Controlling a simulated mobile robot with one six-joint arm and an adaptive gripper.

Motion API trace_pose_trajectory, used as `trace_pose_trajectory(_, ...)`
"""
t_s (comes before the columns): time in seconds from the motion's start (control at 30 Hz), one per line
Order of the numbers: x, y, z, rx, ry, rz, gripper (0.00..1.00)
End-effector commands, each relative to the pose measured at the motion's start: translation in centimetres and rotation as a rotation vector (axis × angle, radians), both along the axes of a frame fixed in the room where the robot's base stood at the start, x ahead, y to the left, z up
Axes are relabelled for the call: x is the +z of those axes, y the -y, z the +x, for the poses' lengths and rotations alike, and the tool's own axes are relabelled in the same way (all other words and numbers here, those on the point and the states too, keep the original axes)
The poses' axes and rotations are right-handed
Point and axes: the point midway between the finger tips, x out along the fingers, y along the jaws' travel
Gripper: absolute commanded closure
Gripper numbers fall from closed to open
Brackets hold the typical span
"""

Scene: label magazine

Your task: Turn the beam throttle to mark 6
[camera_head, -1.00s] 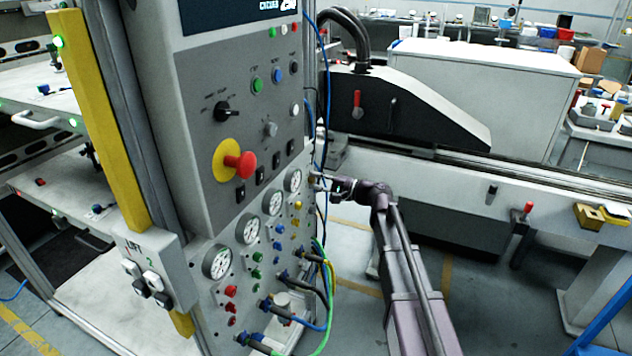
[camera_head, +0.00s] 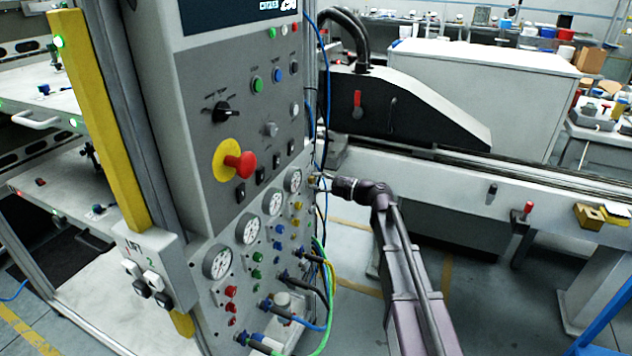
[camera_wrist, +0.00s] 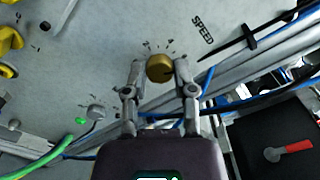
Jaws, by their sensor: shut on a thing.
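A round brass-coloured knob (camera_wrist: 159,68) sits on a grey panel in the wrist view, with small printed marks around its upper side. In the head view my gripper (camera_head: 322,181) reaches the right edge of the tall grey control cabinet (camera_head: 207,130), beside the rightmost gauge. The printed word SPEED (camera_wrist: 203,30) stands to the right of the knob.
Blue cables and grey conduits (camera_wrist: 245,75) run close to the right of my gripper. A small grey knob (camera_wrist: 96,112) and a green plug (camera_wrist: 81,121) lie lower left. A red emergency button (camera_head: 241,164) juts from the cabinet front.

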Motion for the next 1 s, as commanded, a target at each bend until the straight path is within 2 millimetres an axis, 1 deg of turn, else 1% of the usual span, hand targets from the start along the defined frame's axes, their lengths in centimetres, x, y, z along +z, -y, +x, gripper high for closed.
trace_pose_trajectory(0.13,0.1,0.0,0.2,-0.004,0.001,0.003,1.0)
trace_pose_trajectory(0.17,0.1,0.0,0.2,-0.004,0.001,0.003,0.62)
trace_pose_trajectory(0.2,0.1,0.0,0.2,-0.004,0.001,0.003,0.5)
trace_pose_trajectory(0.27,0.1,0.0,0.2,-0.003,0.001,0.002,0.32)
trace_pose_trajectory(0.3,0.1,0.0,0.2,-0.003,0.001,0.002,0.31)
trace_pose_trajectory(0.77,0.0,0.3,0.0,-0.002,0.002,0.0,0.31)
trace_pose_trajectory(0.87,0.0,0.8,-0.2,-0.002,0.002,0.0,0.31)
trace_pose_trajectory(1.0,0.0,2.0,-0.7,-0.002,0.002,0.0,0.31)
